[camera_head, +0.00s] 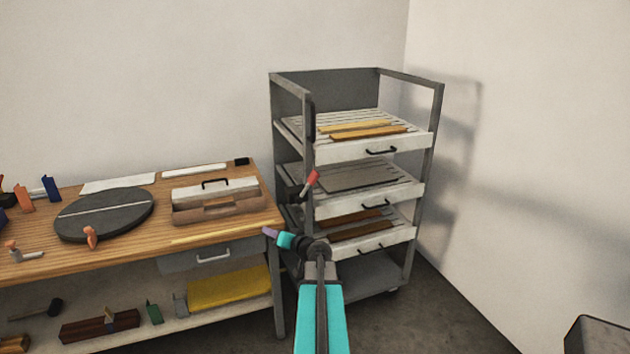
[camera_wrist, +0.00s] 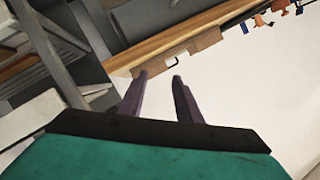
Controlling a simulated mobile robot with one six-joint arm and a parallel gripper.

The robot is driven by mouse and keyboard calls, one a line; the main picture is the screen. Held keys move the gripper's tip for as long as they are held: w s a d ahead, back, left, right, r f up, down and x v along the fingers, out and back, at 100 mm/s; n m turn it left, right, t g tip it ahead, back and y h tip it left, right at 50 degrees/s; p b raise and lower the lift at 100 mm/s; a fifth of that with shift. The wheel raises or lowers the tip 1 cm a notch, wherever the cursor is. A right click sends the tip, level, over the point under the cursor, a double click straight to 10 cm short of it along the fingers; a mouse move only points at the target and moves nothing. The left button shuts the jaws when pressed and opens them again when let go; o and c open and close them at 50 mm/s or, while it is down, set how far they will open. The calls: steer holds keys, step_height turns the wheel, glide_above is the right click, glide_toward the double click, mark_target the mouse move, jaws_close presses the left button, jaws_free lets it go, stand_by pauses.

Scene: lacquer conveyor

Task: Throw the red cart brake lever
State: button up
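The red brake lever (camera_head: 312,179) sticks up and to the right from a dark mount (camera_head: 292,192) on the left side of the grey cart (camera_head: 291,85). My gripper (camera_head: 268,232) is below and left of the lever, apart from it, near the right end of the workbench. In the wrist view, the two purple fingers of my gripper (camera_wrist: 159,75) stand apart with nothing between them. The wrist view is tilted and shows the cart's grey frame (camera_wrist: 87,45) at the left; I cannot make out the red lever there.
The wooden workbench (camera_head: 145,250) stands left of the cart, with a toolbox (camera_head: 215,198) and a round dark plate (camera_head: 105,213) on it. The cart's shelves hold slats and boards. Bare floor (camera_head: 450,315) lies to the right, with a grey bin (camera_head: 597,335) in the corner.

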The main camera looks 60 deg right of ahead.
mark_target(316, 179)
steer(key=s+d+r+m+h, duration=0.3)
steer(key=s+d+r+h, duration=0.3)
steer(key=s+d+r, duration=0.6)
steer(key=s+d, duration=0.1)
steer(key=d, duration=0.2)
steer(key=shift+d+r+m+b, duration=0.2)
steer(key=shift+m+b, duration=0.1)
steer(key=shift+b, duration=0.1)
steer(key=shift+w, duration=0.1)
steer(key=shift+p+x, duration=2.4)
steer(key=shift+x, duration=4.45)
steer(key=shift+r, duration=0.15)
steer(key=shift+c, duration=0.2)
jaws_close()
